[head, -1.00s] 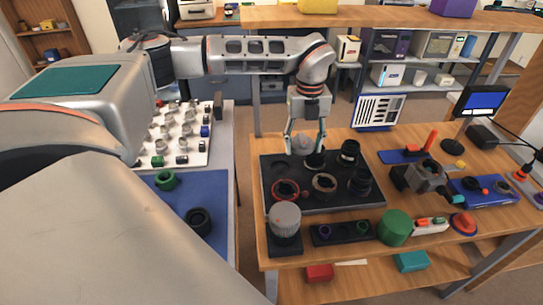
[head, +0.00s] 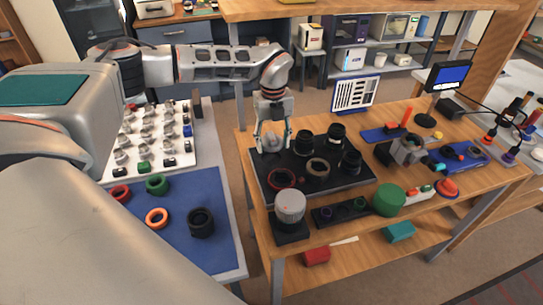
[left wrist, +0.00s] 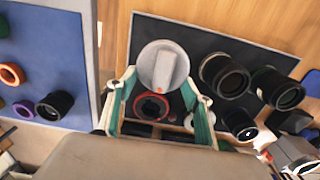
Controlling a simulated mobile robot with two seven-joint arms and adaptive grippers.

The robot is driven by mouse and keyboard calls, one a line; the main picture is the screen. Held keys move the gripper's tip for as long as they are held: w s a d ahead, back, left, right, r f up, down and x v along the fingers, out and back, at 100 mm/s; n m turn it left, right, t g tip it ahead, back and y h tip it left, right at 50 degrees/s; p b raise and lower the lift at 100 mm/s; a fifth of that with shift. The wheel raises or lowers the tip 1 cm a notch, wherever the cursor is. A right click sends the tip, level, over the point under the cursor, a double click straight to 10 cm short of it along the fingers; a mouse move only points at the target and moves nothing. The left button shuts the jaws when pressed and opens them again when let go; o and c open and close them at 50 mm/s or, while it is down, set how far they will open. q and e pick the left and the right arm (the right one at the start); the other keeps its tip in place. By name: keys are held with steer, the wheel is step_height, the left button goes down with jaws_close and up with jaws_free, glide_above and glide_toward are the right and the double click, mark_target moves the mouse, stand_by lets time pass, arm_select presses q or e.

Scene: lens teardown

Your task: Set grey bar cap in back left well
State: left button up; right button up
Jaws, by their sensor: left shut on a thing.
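The grey bar cap (left wrist: 163,66) is a round light-grey disc with a raised bar across its top. It shows between the fingers of my left gripper (left wrist: 161,88) in the left wrist view. In the head view my left gripper (head: 271,142) points down at the back left corner of the black tray (head: 262,188), shut on the cap (head: 271,144). The back left well is hidden beneath the cap and fingers. I cannot tell whether the cap touches the tray. My right gripper is not in view.
The tray also holds a red ring (head: 282,178), a tan ring (head: 318,167) and several black lens barrels (head: 336,134). A blue mat (head: 185,195) with loose rings lies left.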

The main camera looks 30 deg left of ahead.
mark_target(273, 164)
arm_select(q)
steer(key=shift+f, duration=2.8)
steer(key=shift+f, duration=0.1)
steer(key=shift+f, duration=0.15)
steer(key=o, duration=1.1)
steer(key=shift+c, duration=0.2)
step_height(273, 164, up, 12)
steer(key=shift+r, duration=0.25)
